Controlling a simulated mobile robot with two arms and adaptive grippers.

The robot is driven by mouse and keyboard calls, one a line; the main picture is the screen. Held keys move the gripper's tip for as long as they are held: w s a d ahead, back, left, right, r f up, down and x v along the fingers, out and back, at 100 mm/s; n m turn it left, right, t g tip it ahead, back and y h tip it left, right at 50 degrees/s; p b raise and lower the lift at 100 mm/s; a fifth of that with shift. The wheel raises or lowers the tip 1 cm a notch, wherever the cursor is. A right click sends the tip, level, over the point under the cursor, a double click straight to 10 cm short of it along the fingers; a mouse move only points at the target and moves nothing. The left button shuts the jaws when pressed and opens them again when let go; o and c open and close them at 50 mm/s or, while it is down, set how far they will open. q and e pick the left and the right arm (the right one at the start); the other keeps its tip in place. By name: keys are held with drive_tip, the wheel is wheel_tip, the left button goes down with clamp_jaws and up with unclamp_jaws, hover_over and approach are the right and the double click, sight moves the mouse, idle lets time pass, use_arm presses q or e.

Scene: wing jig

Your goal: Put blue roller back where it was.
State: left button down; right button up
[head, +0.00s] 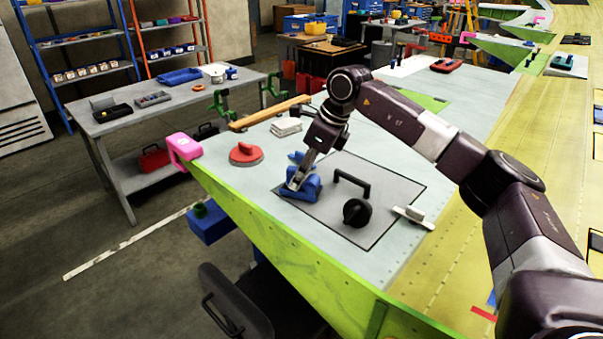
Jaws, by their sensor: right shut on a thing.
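My right gripper (298,178) reaches down from the right arm to the left part of the wing surface (255,187). It is shut on the blue roller (303,188), which is at the left corner of a grey outlined panel (385,190). The gripper's fingers hide part of the roller. I cannot tell whether the roller rests on the surface or hangs just above it. My left gripper is not in view.
A black handle (352,183) and a black round knob (357,212) stand on the panel. A white-edged tool (413,217) lies right of it. A red disc with a handle (246,153), white blocks (286,127) and a pink clamp (184,149) are to the left.

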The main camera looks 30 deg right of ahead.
drive_tip(key=o, duration=1.1)
drive_tip(key=shift+r, duration=0.25)
drive_tip(key=shift+d+r, duration=0.1)
drive_tip(key=shift+r, duration=0.15)
drive_tip(key=b+v, duration=0.2)
drive_tip(key=v, duration=0.9)
drive_tip(key=shift+s, duration=0.15)
